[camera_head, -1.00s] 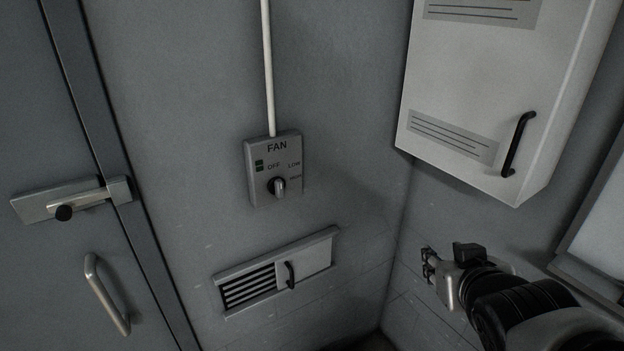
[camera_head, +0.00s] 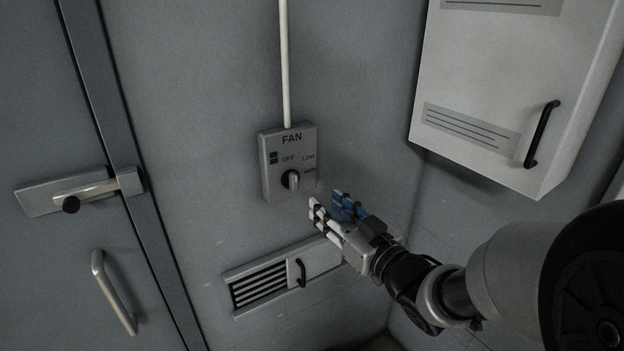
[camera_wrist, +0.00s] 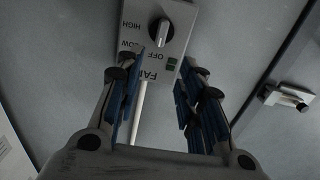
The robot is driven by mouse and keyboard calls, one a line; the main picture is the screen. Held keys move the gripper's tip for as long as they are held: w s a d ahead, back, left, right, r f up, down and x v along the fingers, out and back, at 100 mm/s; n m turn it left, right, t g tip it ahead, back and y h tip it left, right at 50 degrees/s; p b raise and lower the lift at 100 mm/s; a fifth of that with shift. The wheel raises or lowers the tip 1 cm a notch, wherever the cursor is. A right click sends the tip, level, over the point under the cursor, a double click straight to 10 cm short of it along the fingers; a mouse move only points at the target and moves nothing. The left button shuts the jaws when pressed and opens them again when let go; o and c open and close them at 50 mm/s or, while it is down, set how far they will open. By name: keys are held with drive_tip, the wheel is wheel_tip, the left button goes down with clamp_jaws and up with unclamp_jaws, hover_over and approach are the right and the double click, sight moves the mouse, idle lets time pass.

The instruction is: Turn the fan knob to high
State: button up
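The box carries FAN, OFF and LOW labels, and HIGH reads in the wrist view. The knob (camera_wrist: 160,31) shows there beyond my fingertips, with its pointer near upright in the picture. My gripper (camera_head: 328,202) is below and right of the knob in the head view, apart from it. Its blue-padded fingers (camera_wrist: 165,68) are spread with nothing between them. How far the fingertips are from the box is hard to tell.
A vent with a sliding cover (camera_head: 260,284) sits low on the wall beside my gripper. A white cabinet (camera_head: 480,90) hangs at right. A door with a latch (camera_head: 85,192) and a handle (camera_head: 113,292) is at left. A pipe (camera_head: 284,60) runs above the box.

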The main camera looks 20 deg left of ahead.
sight(296, 179)
drive_tip(key=b+x, duration=0.1)
drive_tip(key=x, duration=1.1)
drive_tip(key=shift+w, duration=0.2)
drive_tip(key=shift+c, duration=0.6)
clamp_jaws()
